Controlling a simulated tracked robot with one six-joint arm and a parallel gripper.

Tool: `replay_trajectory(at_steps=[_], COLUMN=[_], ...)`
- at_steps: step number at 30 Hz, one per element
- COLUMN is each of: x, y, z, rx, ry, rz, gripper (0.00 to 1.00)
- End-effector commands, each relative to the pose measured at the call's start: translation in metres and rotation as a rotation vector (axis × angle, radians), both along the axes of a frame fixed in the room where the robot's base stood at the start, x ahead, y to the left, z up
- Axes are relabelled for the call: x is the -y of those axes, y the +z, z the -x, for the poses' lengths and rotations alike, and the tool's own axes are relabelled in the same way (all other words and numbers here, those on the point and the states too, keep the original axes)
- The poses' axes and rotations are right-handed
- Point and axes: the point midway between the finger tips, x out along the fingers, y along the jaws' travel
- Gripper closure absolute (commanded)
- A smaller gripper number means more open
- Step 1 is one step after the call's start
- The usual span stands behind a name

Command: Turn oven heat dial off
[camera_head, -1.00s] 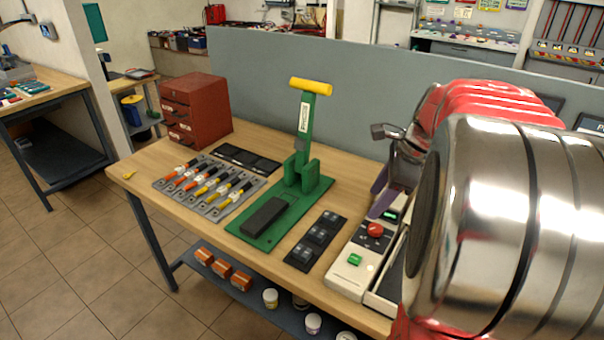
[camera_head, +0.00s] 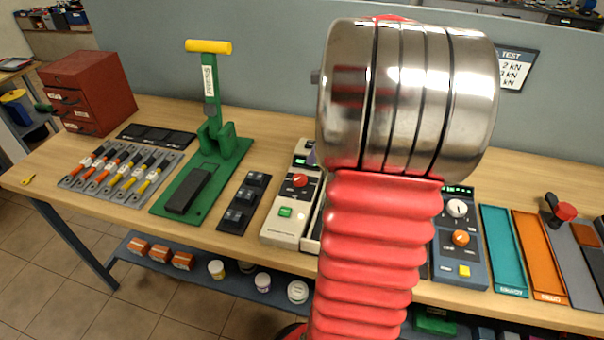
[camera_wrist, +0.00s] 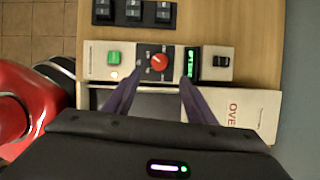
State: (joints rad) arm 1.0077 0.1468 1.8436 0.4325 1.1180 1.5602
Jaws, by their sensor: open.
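The oven's cream control panel (camera_head: 281,229) stands on the bench left of my arm. It carries a red heat dial (camera_head: 300,180), a green button (camera_head: 285,212) and a lit green display. In the wrist view, the red dial (camera_wrist: 159,61) sits on a dark plate between the green button (camera_wrist: 114,58) and the display (camera_wrist: 193,62). My gripper (camera_wrist: 160,76) is open, its two purple fingers on either side of the dial, with their tips just short of it in the picture. I cannot tell their height above it. In the head view my arm hides most of the gripper.
A green press (camera_head: 210,140) with a yellow handle and a black switch strip (camera_head: 243,203) stand left of the oven. A blue-grey unit (camera_head: 460,240) with knobs and coloured trays (camera_head: 505,250) lie right. A grey partition (camera_head: 250,70) closes the back.

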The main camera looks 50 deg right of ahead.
Motion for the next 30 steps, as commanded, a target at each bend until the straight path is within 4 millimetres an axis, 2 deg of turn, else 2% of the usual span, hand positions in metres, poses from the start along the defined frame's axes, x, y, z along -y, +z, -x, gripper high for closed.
replay_trajectory(at_steps=[18,24,30], x=[-0.015,-0.017,-0.018], y=[-0.088,-0.106,-0.109], z=[-0.033,-0.041,-0.042], rx=[-0.003,-0.001,0.0], ry=[0.002,0.002,0.001], rz=[-0.004,-0.001,-0.001], gripper=[0.5,0.5,0.5])
